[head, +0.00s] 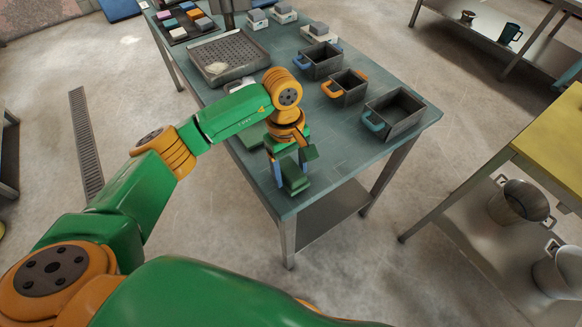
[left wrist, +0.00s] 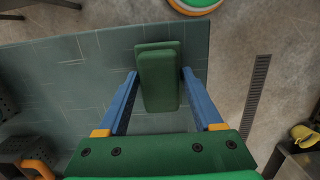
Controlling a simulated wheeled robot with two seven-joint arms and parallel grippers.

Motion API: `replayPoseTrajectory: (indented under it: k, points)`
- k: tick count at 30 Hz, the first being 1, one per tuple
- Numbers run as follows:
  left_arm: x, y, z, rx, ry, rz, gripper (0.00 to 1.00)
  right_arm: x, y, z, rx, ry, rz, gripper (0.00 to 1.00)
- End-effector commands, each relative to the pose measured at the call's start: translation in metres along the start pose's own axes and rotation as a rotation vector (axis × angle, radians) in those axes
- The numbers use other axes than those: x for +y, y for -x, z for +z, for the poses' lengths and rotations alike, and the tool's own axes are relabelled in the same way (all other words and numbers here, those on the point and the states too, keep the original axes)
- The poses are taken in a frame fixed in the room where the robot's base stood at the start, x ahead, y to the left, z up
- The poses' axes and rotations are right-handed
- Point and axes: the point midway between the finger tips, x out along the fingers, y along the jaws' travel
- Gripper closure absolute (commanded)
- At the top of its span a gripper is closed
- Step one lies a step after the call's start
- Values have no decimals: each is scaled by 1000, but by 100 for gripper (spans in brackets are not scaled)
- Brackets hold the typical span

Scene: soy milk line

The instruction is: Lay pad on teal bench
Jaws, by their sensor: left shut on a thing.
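The green pad (head: 294,178) is between the blue fingers of my left gripper (head: 293,180) in the head view. In the left wrist view the pad (left wrist: 158,85) looks like two stacked green slabs, and the left gripper (left wrist: 158,75) is shut on it. The teal bench (head: 345,155) runs below, and the pad is over its near corner. The bench (left wrist: 60,90) also shows under the pad in the wrist view, with its edge just right of the right finger. I cannot tell whether the pad touches the bench. My right gripper is not in view.
Three metal boxes with blue (head: 322,60), orange (head: 346,86) and teal (head: 397,112) handles stand along the bench's right side. A perforated tray (head: 255,57) and several coloured blocks (head: 184,20) are farther back. A yellow table (head: 555,140) stands at the right.

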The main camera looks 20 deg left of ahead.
Motion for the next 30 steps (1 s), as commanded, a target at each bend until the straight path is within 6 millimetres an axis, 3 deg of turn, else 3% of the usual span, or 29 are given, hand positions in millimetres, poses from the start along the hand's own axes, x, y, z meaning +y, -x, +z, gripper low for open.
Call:
replayPoseTrajectory:
  k: [2, 13, 14, 17, 25, 28, 30]
  points:
    - [0, -6, 0, -2, 1, -1, 93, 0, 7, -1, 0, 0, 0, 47]
    - [0, -14, -2, 0, 0, 2, 93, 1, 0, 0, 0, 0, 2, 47]
    - [0, -14, -2, 0, 0, 2, 30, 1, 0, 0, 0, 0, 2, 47]
    - [0, -13, -1, 0, 0, 2, 3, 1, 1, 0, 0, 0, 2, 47]
    - [0, -12, -1, 0, 1, 2, 3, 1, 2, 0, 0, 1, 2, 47]
    - [0, -5, 0, -1, 1, 2, 3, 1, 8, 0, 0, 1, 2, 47]
    - [1, 2, -2, 2, 1, 5, 3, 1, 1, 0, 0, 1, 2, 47]
